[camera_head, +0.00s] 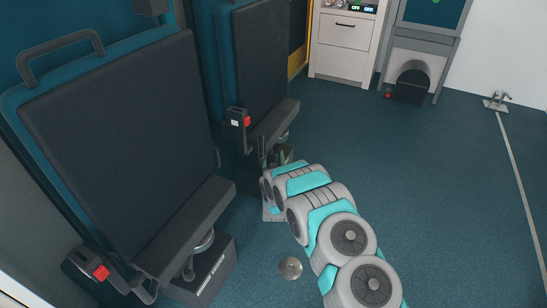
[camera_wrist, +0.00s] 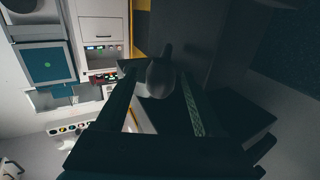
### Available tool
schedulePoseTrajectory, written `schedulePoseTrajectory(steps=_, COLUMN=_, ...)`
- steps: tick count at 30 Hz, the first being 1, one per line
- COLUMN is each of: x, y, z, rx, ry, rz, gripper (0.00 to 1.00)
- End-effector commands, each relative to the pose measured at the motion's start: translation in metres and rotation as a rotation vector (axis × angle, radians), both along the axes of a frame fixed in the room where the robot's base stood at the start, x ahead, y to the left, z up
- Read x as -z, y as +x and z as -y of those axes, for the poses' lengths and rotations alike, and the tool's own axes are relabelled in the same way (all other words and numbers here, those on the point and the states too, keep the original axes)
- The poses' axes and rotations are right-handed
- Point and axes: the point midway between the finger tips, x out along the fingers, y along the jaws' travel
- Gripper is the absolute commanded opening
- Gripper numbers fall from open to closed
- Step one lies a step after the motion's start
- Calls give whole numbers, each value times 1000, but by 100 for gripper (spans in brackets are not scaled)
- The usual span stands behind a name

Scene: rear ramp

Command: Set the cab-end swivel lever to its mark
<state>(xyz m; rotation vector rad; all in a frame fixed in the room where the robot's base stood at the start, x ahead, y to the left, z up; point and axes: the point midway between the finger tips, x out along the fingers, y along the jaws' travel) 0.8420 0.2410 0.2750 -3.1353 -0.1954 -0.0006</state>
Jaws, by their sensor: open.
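Two dark folding seats stand along the left side in the head view, a near one (camera_head: 120,140) and a far one (camera_head: 262,65). My arm reaches to the base of the far seat, where my gripper (camera_head: 275,152) sits low beneath the seat pan. In the wrist view my gripper (camera_wrist: 155,85) is open, its two dark fingers spread on either side of a grey rounded lever knob (camera_wrist: 160,78). I cannot tell whether they touch it. The lever's mark cannot be made out. In the head view this lever is hidden behind my gripper.
The near seat's pedestal box (camera_head: 205,275) bears a label too small to read. A round metal floor disc (camera_head: 290,268) lies beside my arm. A white cabinet (camera_head: 342,45) stands at the back. The blue floor (camera_head: 450,190) to the right is clear.

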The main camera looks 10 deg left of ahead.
Motion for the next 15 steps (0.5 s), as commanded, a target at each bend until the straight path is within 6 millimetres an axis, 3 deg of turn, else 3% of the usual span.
schedulePoseTrajectory(steps=6, x=0, y=0, z=0, rx=0, ry=0, rz=-1, gripper=70)
schedulePoseTrajectory(steps=15, x=0, y=0, z=0, rx=0, ry=0, rz=-1, gripper=37)
